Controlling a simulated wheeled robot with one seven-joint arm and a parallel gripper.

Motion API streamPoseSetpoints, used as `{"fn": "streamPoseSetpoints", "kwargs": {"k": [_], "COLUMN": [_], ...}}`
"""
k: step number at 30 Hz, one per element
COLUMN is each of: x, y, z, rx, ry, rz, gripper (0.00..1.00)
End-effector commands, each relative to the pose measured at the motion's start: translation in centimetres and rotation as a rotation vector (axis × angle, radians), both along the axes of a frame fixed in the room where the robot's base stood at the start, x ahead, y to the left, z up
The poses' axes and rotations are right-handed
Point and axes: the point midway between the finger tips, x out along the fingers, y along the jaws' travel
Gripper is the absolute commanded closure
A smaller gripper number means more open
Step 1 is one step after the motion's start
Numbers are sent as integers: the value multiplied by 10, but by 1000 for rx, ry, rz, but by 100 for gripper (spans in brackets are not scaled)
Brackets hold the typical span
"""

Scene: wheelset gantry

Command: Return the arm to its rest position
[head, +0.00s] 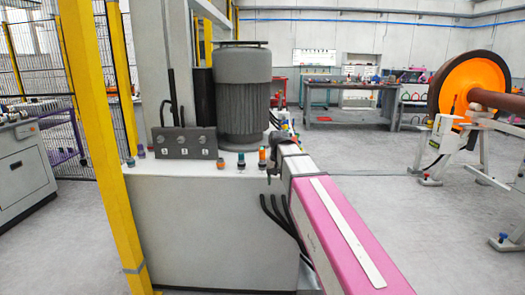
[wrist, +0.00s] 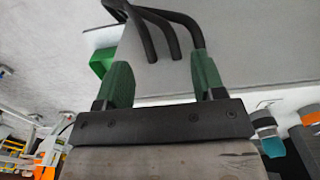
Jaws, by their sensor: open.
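My gripper (wrist: 160,64) shows in the wrist view with two green fingers spread wide on a dark crossbar. Nothing is gripped between them. Curved black hoses (wrist: 165,25) hang beyond the fingers, against the pale cabinet side (wrist: 250,45); one hose end shows between the fingertips, and I cannot tell how far off it is. In the head view I cannot clearly make out my gripper. The black hoses (head: 283,222) there run beside a long pink-topped beam (head: 335,245) that reaches toward the camera.
A white cabinet (head: 205,225) carries a grey motor (head: 244,95), a control box (head: 185,143) and coloured caps. A yellow post (head: 92,140) stands at left. An orange wheel (head: 472,88) on a stand is at right. Open floor (head: 400,200) lies between.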

Motion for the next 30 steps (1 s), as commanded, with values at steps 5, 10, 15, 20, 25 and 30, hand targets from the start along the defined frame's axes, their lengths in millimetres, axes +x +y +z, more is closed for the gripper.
{"fn": "streamPoseSetpoints", "kwargs": {"k": [5, 10, 15, 20, 25, 30], "x": [-29, -57, -90, -124, -152, -164], "y": [-32, -59, -84, -105, -120, -126], "z": [-68, -124, -174, -216, -245, -258], "rx": [-1, 0, 0, 0, 0, 0], "ry": [4, 3, 2, 2, -1, -4], "rz": [2, 7, 13, 17, 21, 23], "gripper": [37, 37, 37, 37, 37, 37]}}
